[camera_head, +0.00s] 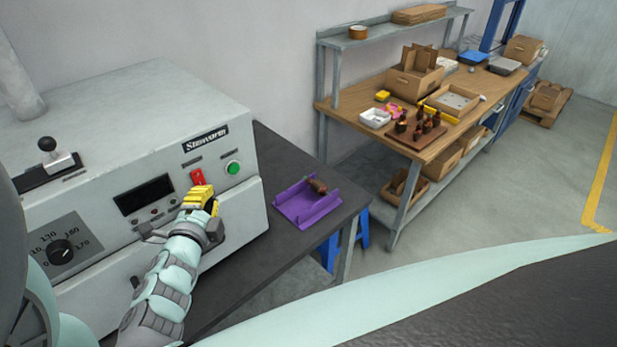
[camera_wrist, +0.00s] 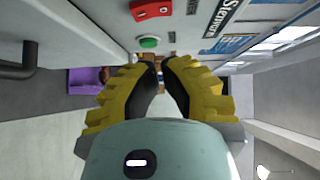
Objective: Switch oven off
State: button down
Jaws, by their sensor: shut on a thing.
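The oven (camera_head: 110,228) is a grey box with a dark display (camera_head: 143,194). Its red switch (camera_head: 197,177) and lit-looking green button (camera_head: 233,168) are on the front panel. My gripper (camera_head: 205,190), with yellow fingers, is just in front of and below the red switch. In the wrist view the red switch (camera_wrist: 152,10) and green button (camera_wrist: 149,42) lie above the fingertips, apart from them in the picture. My gripper (camera_wrist: 160,66) is shut, its fingertips close together. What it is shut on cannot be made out. Contact with the switch is not clear.
A temperature dial (camera_head: 60,252) is at the panel's left. A purple tray (camera_head: 300,225) holding a copper-brown part (camera_head: 318,187) lies right of the oven on the dark table (camera_head: 275,252). A wooden workbench (camera_head: 440,150) with boxes stands further right. Open floor lies beyond.

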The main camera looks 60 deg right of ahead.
jog(key=b+v, duration=0.3)
jog(key=v, duration=0.4)
jog(key=shift+a+f, duration=0.1)
dwell(0.5)
